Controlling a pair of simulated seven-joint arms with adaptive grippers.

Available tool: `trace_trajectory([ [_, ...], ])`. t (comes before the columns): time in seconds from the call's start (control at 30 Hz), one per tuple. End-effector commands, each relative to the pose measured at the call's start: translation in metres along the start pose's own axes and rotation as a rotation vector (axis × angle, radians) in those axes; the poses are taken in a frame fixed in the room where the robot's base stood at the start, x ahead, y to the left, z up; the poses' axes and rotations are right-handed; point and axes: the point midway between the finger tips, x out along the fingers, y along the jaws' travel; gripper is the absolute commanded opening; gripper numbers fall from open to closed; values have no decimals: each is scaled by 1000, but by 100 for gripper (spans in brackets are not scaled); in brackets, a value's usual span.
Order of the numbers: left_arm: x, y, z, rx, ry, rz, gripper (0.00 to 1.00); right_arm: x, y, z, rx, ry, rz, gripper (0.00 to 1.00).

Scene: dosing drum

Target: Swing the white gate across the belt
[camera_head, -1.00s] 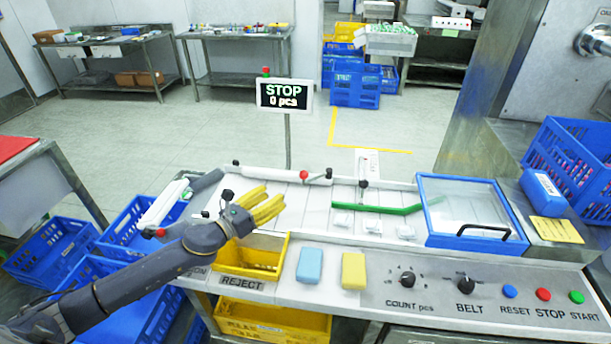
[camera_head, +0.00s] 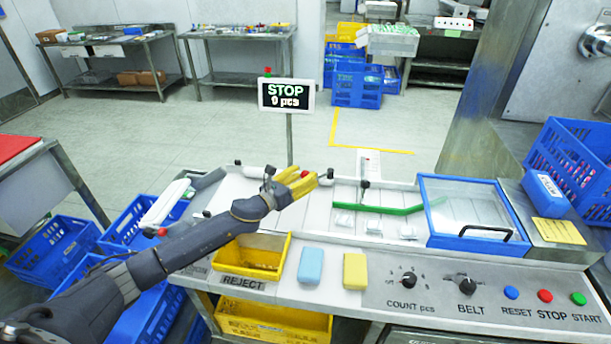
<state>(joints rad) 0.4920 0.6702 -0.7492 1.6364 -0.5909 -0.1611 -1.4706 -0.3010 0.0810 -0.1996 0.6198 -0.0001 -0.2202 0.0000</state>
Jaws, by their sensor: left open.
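The white gate (camera_head: 253,172) is a pale bar lying along the far edge of the belt (camera_head: 318,206), not across it. Its red knob (camera_head: 305,174) shows between the yellow fingertips of my left gripper (camera_head: 306,178). The gripper is open, with its fingers to either side of the knob in this view; I cannot tell whether they touch it. My gripper hides the middle of the bar. A dark end piece (camera_head: 328,174) shows just right of the fingers. My right gripper is not in view.
A green guide (camera_head: 380,209) and small white packs (camera_head: 374,227) lie right of the gripper, before a clear blue-framed cover (camera_head: 470,243). The sign (camera_head: 287,95) reading STOP, 0 pcs stands behind. A yellow reject bin (camera_head: 285,262) is in front.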

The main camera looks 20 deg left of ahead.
Motion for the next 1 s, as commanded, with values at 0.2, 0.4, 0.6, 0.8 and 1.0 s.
trace_trajectory([
  [0.2, 7, 0, 0, 0, 0, -1, 50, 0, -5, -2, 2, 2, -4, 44],
  [0.4, 7, 0, 0, 0, 0, -1, 50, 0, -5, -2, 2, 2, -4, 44],
  [0.6, 7, 0, 0, 0, 0, -1, 37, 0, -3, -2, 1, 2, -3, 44],
  [0.8, 7, 0, 0, 0, 0, -1, 14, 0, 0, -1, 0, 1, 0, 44],
  [1.0, 7, 0, 0, 0, 1, -1, 0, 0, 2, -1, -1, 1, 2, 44],
])
